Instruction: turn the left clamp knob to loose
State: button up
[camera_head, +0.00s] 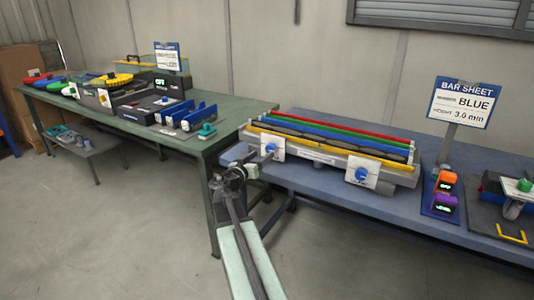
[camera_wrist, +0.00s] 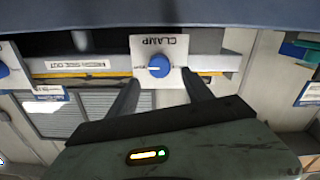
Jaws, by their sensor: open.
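The left clamp knob (camera_head: 270,147) is a round blue knob on a white plate at the left end of the bar fixture's front. It also shows in the wrist view (camera_wrist: 159,65), upside down, on a plate reading CLAMP. My gripper (camera_head: 259,164) is close in front of this plate. In the wrist view my open fingers (camera_wrist: 160,78) stand on either side below the knob, with nothing between them; I cannot tell whether they touch the plate. The right clamp knob (camera_head: 361,174) is blue on its own white plate, partly seen at the wrist view's left edge (camera_wrist: 3,70).
The fixture holds red, green, blue and yellow bars (camera_head: 335,137) on a blue table (camera_head: 330,192). Orange and purple timers (camera_head: 445,190) stand right. A green table (camera_head: 215,147) with parts is at left. Floor in front is clear.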

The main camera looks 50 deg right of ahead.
aim_at(269, 149)
jog(key=x, duration=0.5)
jog(key=shift+w+d, duration=0.1)
jog(key=shift+d, duration=0.1)
grip_shut()
